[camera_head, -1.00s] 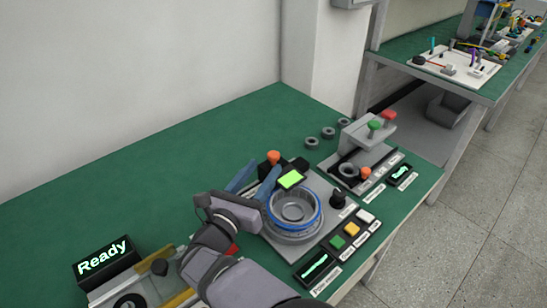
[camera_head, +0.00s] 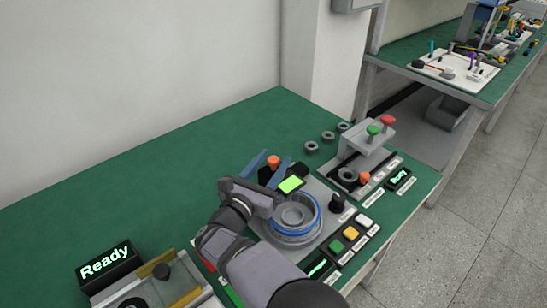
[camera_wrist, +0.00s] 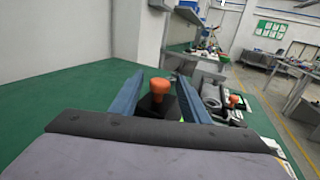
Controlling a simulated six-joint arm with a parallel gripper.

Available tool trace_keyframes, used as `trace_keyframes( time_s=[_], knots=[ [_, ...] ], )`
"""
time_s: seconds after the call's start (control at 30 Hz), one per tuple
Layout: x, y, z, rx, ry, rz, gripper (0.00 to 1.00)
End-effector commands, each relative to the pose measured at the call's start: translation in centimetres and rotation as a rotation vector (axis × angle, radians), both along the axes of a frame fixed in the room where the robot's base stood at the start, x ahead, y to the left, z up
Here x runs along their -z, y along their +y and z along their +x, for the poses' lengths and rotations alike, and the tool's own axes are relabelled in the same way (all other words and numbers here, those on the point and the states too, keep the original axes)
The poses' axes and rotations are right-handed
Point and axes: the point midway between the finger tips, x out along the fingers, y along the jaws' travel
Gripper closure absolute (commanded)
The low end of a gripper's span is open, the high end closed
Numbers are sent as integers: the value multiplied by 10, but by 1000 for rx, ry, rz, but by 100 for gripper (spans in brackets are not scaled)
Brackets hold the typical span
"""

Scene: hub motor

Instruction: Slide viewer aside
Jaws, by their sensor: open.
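The viewer is a small block with a bright green window (camera_head: 290,184) over the back rim of a round grey, blue-ringed hub motor (camera_head: 294,214). An orange knob (camera_head: 273,161) on a black base stands just behind the window. In the wrist view the orange knob (camera_wrist: 157,86) is upright between the two blue fingers, with a visible gap on each side. My gripper (camera_head: 276,157) is open and empty, its fingers on either side of the knob. The part of the viewer near my palm is hidden in the wrist view.
Yellow, green and white buttons (camera_head: 351,233) and a black knob (camera_head: 337,202) sit right of the motor. A grey press with green and red knobs (camera_head: 372,138) stands behind right, beside loose dark rings (camera_head: 328,136). The green bench (camera_head: 150,175) is clear at the back left.

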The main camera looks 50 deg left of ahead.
Motion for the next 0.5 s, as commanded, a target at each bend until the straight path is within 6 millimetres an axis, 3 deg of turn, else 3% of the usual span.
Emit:
trace_keyframes(
  time_s=[0.43,0.47,0.5],
  knots=[
    [0,4,11,-1,1,0,58],
    [0,4,11,-1,1,0,61],
    [0,4,10,-1,1,0,70]
  ],
)
